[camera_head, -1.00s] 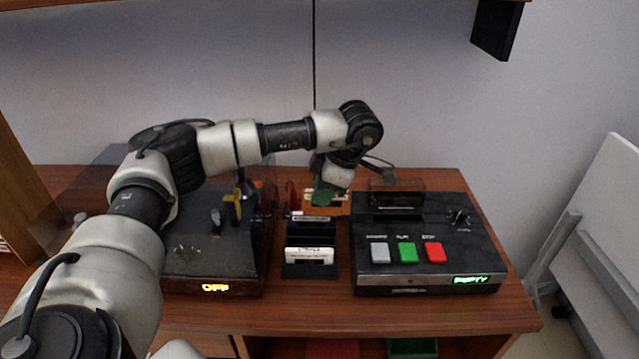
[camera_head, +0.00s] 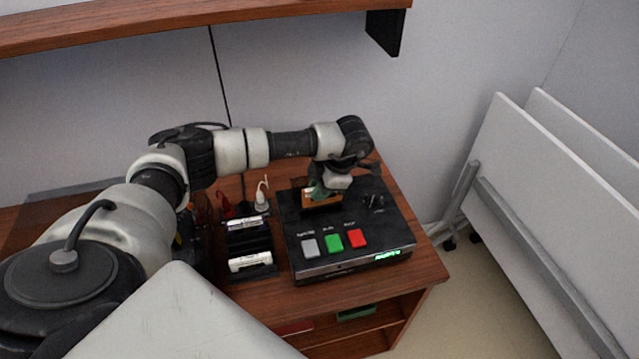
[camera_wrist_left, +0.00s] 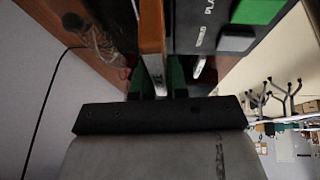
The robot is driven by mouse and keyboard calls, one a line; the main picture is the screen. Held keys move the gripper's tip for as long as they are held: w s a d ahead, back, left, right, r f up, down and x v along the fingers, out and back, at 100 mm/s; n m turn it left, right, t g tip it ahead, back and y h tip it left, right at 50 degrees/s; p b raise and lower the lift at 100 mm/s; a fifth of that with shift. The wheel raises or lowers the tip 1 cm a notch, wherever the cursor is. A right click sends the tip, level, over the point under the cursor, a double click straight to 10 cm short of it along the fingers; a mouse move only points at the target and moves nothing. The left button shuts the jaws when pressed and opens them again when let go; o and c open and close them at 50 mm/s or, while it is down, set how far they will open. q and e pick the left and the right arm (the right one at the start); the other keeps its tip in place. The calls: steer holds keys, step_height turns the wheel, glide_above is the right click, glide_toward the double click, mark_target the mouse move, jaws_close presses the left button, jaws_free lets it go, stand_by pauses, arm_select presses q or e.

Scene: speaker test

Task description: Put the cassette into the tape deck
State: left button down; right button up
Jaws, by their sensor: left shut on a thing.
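The orange-brown cassette (camera_head: 322,203) is upright above the back left part of the tape deck, at its slot area. It also shows edge-on in the left wrist view (camera_wrist_left: 152,32). My left gripper (camera_head: 320,192), with green fingertips, is shut on it; the fingers show in the left wrist view (camera_wrist_left: 157,78). The black tape deck (camera_head: 330,264) has grey, green and red buttons and a lit green display. The slot is hidden behind the cassette, and I cannot tell whether the cassette's lower edge is inside it. My right gripper is not in view.
A black rack (camera_head: 249,269) with white-labelled cassettes stands left of the deck. Small red and white items (camera_head: 262,192) stand behind it. A wooden shelf (camera_head: 200,22) hangs above. White panels (camera_head: 560,190) lean at the right, beyond the table's edge.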

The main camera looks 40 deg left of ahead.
mark_target(319, 204)
arm_select(q)
steer(key=shift+f+b, duration=1.35)
steer(key=shift+f, duration=0.65)
steer(key=shift+f+b, duration=0.95)
steer(key=shift+f, duration=0.2)
steer(key=shift+r, duration=0.1)
steer(key=c, duration=0.7)
jaws_free()
steer(key=shift+s, duration=0.1)
steer(key=shift+o, duration=0.2)
steer(key=shift+r+p, duration=1.85)
steer(key=shift+r, duration=0.7)
